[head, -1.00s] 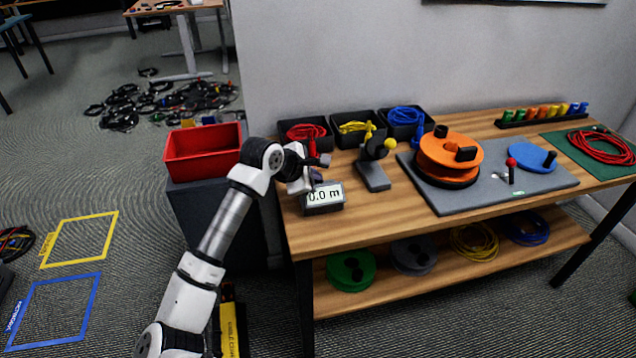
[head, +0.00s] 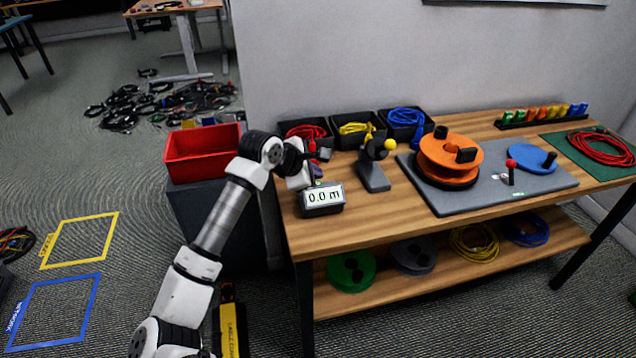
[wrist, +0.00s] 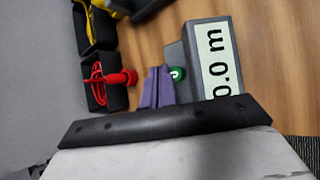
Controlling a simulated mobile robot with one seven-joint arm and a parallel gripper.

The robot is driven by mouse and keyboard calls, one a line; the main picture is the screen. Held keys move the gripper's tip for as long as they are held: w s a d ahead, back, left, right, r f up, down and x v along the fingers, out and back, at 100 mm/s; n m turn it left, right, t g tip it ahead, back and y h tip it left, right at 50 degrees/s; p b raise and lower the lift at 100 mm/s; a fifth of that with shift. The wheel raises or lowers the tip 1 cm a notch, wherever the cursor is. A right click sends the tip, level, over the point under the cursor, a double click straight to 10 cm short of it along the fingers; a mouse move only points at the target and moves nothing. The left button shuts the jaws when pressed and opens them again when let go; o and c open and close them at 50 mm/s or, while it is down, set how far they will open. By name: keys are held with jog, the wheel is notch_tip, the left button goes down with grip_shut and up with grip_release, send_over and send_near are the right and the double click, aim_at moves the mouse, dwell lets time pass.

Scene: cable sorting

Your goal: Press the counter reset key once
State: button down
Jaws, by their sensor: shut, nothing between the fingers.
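The counter (head: 321,199) is a dark box at the front left of the bench, and its display reads 0.0 m. In the wrist view the counter's display (wrist: 219,60) stands sideways, with a round green key (wrist: 177,74) on the grey housing beside it. My gripper (head: 318,172) is over the back of the counter in the head view. Its purple fingers (wrist: 158,72) are shut with nothing between them, their tips just left of the green key in the wrist view. I see no contact between fingertips and key.
Black bins with red (head: 306,133), yellow and blue cables stand behind the counter. A grey stand with a yellow knob (head: 390,145) is close on its right. An orange reel (head: 449,157) sits on a grey board. A red bin (head: 205,152) is to the left.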

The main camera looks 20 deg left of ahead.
notch_tip(320, 180, up, 5)
jog(key=shift+r+p, duration=0.1)
jog(key=shift+p, duration=0.55)
dwell(0.5)
